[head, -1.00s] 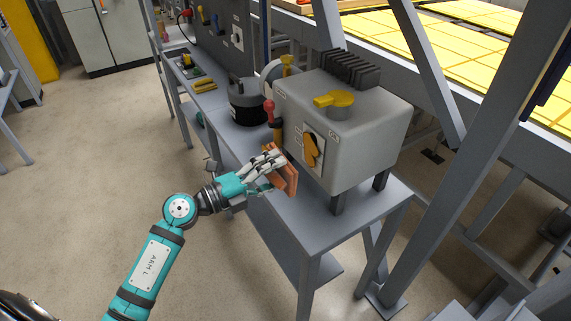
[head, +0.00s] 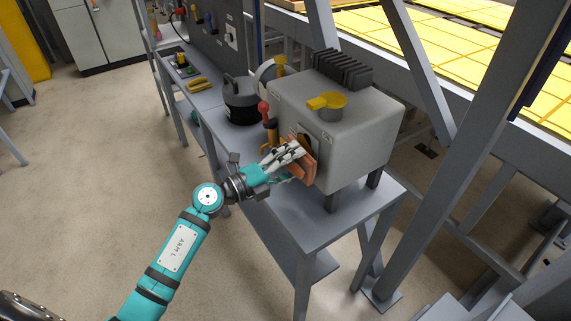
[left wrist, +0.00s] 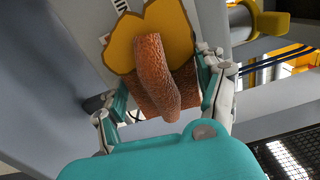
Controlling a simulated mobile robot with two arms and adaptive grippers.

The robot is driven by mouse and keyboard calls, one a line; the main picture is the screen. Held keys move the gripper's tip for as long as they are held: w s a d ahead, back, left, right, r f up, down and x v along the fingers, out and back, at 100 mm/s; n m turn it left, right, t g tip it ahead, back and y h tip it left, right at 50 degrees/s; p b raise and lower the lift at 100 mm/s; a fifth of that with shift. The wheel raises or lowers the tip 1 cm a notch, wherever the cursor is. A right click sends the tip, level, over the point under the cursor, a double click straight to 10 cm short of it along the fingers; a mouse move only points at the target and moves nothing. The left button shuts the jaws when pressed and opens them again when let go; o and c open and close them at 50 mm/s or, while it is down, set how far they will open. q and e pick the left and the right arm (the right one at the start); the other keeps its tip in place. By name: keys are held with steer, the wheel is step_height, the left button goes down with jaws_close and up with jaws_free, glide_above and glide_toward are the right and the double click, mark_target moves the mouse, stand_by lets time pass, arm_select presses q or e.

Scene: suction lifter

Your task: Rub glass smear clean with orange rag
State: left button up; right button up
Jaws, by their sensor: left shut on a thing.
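My left gripper (head: 290,160) is shut on the orange rag (head: 303,167) in front of the grey box-shaped unit (head: 356,137) on the bench. In the left wrist view the rag (left wrist: 152,75) is folded between the fingers of the left gripper (left wrist: 160,85). In the head view the rag and fingers hide most of that panel. Whether the rag touches the glass I cannot tell. My right gripper is not in view.
A red-knobbed lever (head: 264,112) stands left of the panel, close to my gripper. A yellow knob (head: 327,101) is on top of the unit. A black canister (head: 240,101) stands further back on the grey bench (head: 305,232). The floor at left is open.

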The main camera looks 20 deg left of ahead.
arm_select(q)
steer(key=shift+x, duration=1.2)
stand_by(0.6)
steer(key=shift+w+a+f+b, duration=0.1)
steer(key=shift+w+a+b, duration=0.1)
steer(key=shift+w+a, duration=0.35)
steer(key=shift+w+a+b, duration=0.15)
steer(key=shift+w+a, duration=0.2)
steer(key=shift+a, duration=0.45)
steer(key=shift+w+a, duration=0.25)
steer(key=shift+a, duration=0.1)
steer(key=shift+s+d+r+p, duration=0.2)
steer(key=shift+d+p, duration=0.25)
steer(key=shift+p, duration=0.15)
steer(key=shift+s+d+p, duration=0.4)
steer(key=shift+d+p, duration=0.15)
steer(key=shift+s+d+p, duration=0.45)
steer(key=shift+s+d, duration=0.1)
steer(key=shift+d, duration=0.2)
steer(key=shift+f, duration=0.1)
